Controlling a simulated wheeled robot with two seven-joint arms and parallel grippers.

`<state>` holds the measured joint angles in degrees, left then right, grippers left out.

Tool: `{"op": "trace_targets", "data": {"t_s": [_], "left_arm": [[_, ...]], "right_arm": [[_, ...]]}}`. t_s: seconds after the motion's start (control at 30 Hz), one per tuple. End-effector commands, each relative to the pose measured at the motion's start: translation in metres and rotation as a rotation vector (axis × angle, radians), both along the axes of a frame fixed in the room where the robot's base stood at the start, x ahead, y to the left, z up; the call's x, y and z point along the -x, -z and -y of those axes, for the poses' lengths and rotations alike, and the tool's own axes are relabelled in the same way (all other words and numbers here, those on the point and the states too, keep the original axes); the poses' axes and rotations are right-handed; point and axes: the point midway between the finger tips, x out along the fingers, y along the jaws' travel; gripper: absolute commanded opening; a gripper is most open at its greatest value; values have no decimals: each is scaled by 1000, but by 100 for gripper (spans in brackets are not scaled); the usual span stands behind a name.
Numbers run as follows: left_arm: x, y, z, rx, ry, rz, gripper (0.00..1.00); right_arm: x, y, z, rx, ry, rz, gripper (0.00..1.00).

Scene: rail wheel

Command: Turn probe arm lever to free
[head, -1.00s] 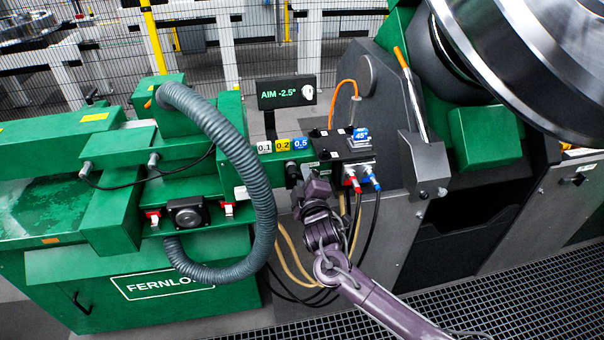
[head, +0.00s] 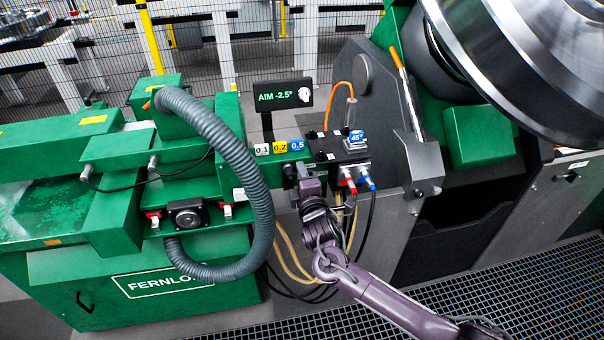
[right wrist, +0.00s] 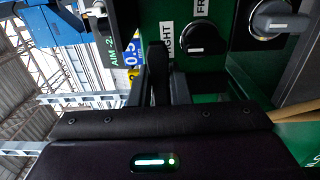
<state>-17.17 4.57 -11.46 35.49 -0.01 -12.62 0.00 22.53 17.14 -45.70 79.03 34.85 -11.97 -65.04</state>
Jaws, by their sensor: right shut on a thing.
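My right gripper (head: 308,186) is at the front of the green probe unit, below the coloured number tags. In the right wrist view, its dark fingers (right wrist: 166,80) are shut on the probe arm lever, which is mostly hidden between and behind them. On the green panel (right wrist: 222,75) beyond the fingers, a label ending in "IGHT" (right wrist: 168,40) stands beside them. A second label starting with "FR" (right wrist: 200,8) is cut off at the top edge. My left gripper is in neither current view.
A black round knob (right wrist: 205,40) and a grey-handled knob (right wrist: 275,20) sit close to the right. A grey hose (head: 225,150) loops left of the gripper. Red and blue plugs with cables (head: 357,182) hang just right. The display (head: 283,95) reads AIM -2.5°.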

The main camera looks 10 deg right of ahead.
Motion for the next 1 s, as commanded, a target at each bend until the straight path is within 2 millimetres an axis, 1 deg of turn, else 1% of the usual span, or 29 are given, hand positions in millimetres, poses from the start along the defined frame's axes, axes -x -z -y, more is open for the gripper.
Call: {"op": "trace_targets", "data": {"t_s": [0.23,0.27,0.4,0.43,0.67,0.77,0.87,1.0], "left_arm": [[0,0,0,0,0,-1,36],[0,0,0,0,0,-1,36],[1,0,0,0,0,-1,36],[1,0,0,0,0,-1,36],[0,0,0,0,0,0,36],[0,1,0,0,0,0,36],[0,4,0,0,0,0,36],[0,10,0,0,0,0,36]], "right_arm": [[-1,-2,0,1,0,3,0],[-1,-2,0,1,0,3,18],[-1,-1,0,0,0,2,36],[0,-1,0,0,0,2,39],[0,-1,0,0,0,1,39],[3,0,0,0,0,1,39],[13,2,1,0,-1,-1,39],[34,3,1,0,-2,0,39]]}}
